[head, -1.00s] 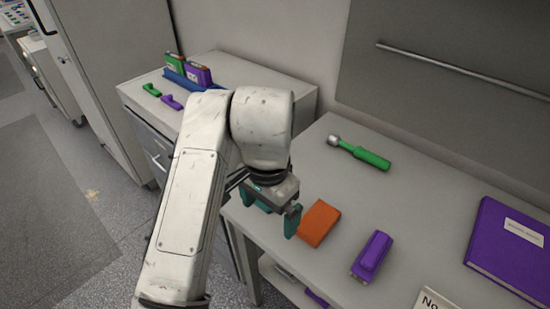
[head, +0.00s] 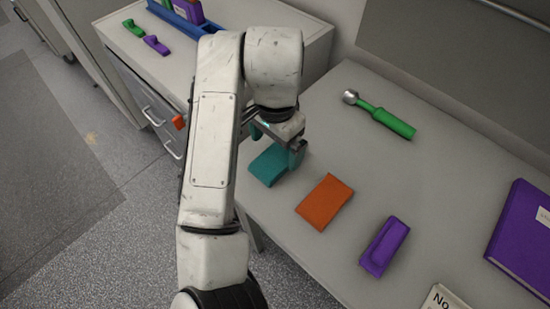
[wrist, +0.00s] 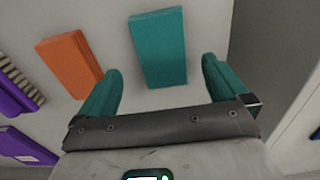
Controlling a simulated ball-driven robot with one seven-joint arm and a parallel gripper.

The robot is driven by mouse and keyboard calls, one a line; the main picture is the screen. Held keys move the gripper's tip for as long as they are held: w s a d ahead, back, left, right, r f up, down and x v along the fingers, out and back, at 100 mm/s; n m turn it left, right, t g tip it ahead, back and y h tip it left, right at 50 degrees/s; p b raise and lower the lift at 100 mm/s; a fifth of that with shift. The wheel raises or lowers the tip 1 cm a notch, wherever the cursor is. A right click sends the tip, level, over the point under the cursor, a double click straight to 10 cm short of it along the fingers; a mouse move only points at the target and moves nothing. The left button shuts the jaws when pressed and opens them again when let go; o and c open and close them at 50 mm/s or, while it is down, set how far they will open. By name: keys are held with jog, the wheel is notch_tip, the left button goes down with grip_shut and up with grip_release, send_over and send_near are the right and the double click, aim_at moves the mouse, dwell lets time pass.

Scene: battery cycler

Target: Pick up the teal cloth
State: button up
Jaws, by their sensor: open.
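The teal cloth (head: 268,165) is a folded rectangle lying flat on the grey worktop near its left edge, partly behind my arm in the head view. It also shows whole in the wrist view (wrist: 159,45), ahead of and between my fingers. My gripper (wrist: 160,70) has teal fingers spread wide apart with nothing between them. In the head view my gripper (head: 279,148) is just above and beyond the cloth, apart from it as far as I can tell.
A green-handled tool (head: 382,116) lies behind; a purple binder (head: 522,240) is far right. A drawer cabinet (head: 115,35) with a blue rack (head: 180,18) adjoins at left.

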aim_at(275, 159)
notch_tip(275, 159, down, 5)
jog(key=shift+w+a+p, duration=0.1)
jog(key=shift+w+p, duration=0.05)
jog(key=shift+p, duration=0.25)
jog(key=c, duration=1.1)
jog(key=shift+o, duration=0.2)
jog(key=shift+r, duration=0.2)
jog(key=shift+r, duration=0.2)
jog(key=r, duration=0.3)
jog(key=shift+s+r+b, duration=0.1)
jog(key=shift+s+b, duration=0.15)
jog(key=shift+b, duration=0.1)
jog(key=s+d+r+p, duration=0.1)
jog(key=s+d+r, duration=0.1)
jog(key=s+r, duration=0.7)
jog(key=s, duration=0.4)
jog(key=shift+s+d, duration=0.15)
jog(key=shift+d, duration=0.1)
